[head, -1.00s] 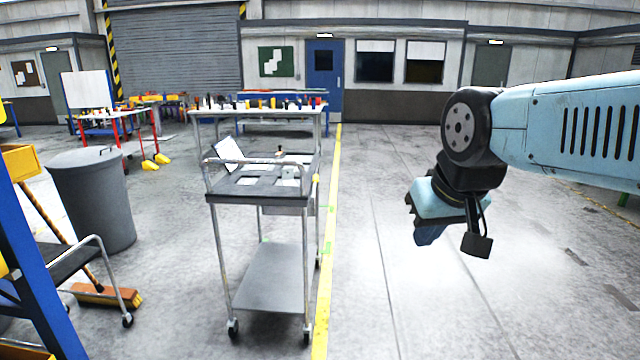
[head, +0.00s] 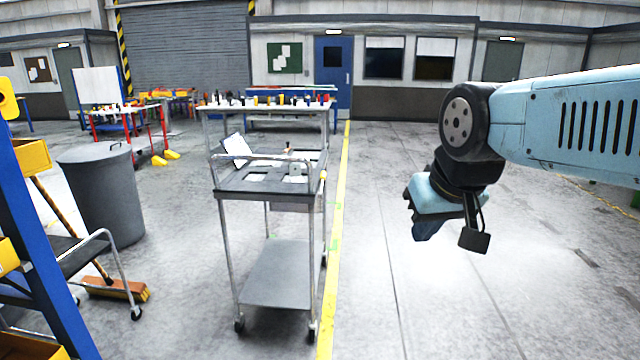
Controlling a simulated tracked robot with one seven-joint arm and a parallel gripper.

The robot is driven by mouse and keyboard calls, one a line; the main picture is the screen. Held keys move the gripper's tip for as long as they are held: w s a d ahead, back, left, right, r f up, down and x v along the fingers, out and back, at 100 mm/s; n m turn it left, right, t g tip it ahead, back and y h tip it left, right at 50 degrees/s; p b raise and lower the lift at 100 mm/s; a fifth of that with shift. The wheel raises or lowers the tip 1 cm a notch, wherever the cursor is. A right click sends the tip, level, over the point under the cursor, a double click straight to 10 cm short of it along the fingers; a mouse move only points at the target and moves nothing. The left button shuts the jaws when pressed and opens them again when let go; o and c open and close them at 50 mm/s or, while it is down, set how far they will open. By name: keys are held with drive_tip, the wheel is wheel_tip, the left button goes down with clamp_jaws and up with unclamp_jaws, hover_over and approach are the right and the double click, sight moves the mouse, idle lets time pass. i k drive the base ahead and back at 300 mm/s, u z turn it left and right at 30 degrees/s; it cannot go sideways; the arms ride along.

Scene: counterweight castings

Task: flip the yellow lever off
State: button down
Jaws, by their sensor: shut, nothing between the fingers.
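I cannot make out a yellow lever in the head view. My gripper (head: 424,232) hangs at the end of my light blue arm on the right, pointing down over open floor. It is shut and empty, and touches nothing. A grey wheeled cart (head: 270,187) stands left of it, with papers and small items on its upper tray.
A grey bin (head: 103,198) and a broom (head: 115,288) stand on the left, near a blue rack post (head: 42,235) with yellow bins (head: 32,156). A yellow floor line (head: 337,230) runs right of the cart. Floor under my arm is clear. A blue door (head: 333,70) is at the back.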

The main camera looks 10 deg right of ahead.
sight(323, 175)
drive_tip(key=z, duration=0.15)
drive_tip(key=i, duration=0.5)
drive_tip(key=z, duration=0.5)
drive_tip(key=i, duration=2.3)
drive_tip(key=u, duration=0.3)
